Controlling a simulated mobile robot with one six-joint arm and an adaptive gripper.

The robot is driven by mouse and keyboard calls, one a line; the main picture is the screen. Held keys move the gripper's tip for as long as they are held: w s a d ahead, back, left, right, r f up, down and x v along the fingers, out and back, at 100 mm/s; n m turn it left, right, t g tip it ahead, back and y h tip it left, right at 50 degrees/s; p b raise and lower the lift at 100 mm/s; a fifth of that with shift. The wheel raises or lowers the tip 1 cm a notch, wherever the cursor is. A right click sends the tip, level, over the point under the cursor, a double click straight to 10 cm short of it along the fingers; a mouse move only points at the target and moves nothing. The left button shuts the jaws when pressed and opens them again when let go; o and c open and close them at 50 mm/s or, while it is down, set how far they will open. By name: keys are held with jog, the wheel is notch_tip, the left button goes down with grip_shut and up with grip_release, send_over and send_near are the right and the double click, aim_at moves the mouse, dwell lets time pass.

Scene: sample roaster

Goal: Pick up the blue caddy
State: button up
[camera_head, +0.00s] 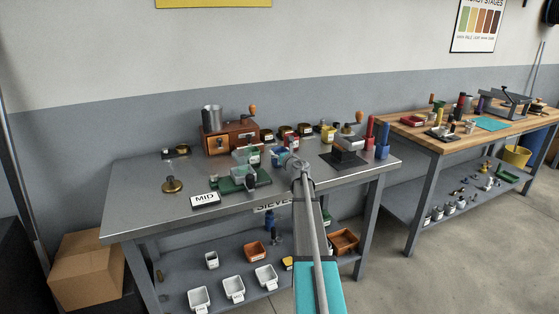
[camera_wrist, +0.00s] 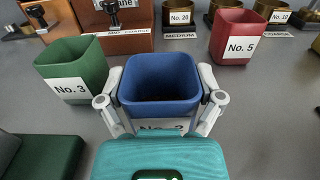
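The blue caddy (camera_wrist: 160,82) is an open, square-topped bin at the centre of the wrist view. Its white label is mostly hidden behind the teal body of my gripper. My gripper (camera_wrist: 160,84) has one grey finger on each side of the caddy, close against its left and right walls. I cannot tell whether the fingers press on it. In the head view the blue caddy (camera_head: 278,156) is on the steel bench, just left of my gripper (camera_head: 293,162). The caddy looks upright.
A green caddy (camera_wrist: 72,75) marked No. 3 stands close on the left, and a red caddy (camera_wrist: 237,38) marked No. 5 at the back right. A dark green object (camera_wrist: 45,155) is at the lower left. Brass sieves (camera_wrist: 180,14) and a wooden box (camera_wrist: 122,38) stand behind.

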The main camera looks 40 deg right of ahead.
jog(key=c, duration=0.4)
jog(key=shift+r, duration=0.2)
notch_tip(320, 180, up, 2)
jog(key=shift+p, duration=1.2)
jog(key=s+a+r+p, duration=0.6)
jog(key=s+r+p, duration=0.1)
jog(key=s+a+r+p, duration=0.3)
jog(key=s, duration=0.1)
jog(key=shift+r+p, duration=0.3)
jog(key=shift+r, duration=0.05)
jog(key=shift+w+r, duration=0.1)
notch_tip(320, 180, up, 9)
jog(key=p, duration=0.9)
jog(key=shift+f, duration=0.2)
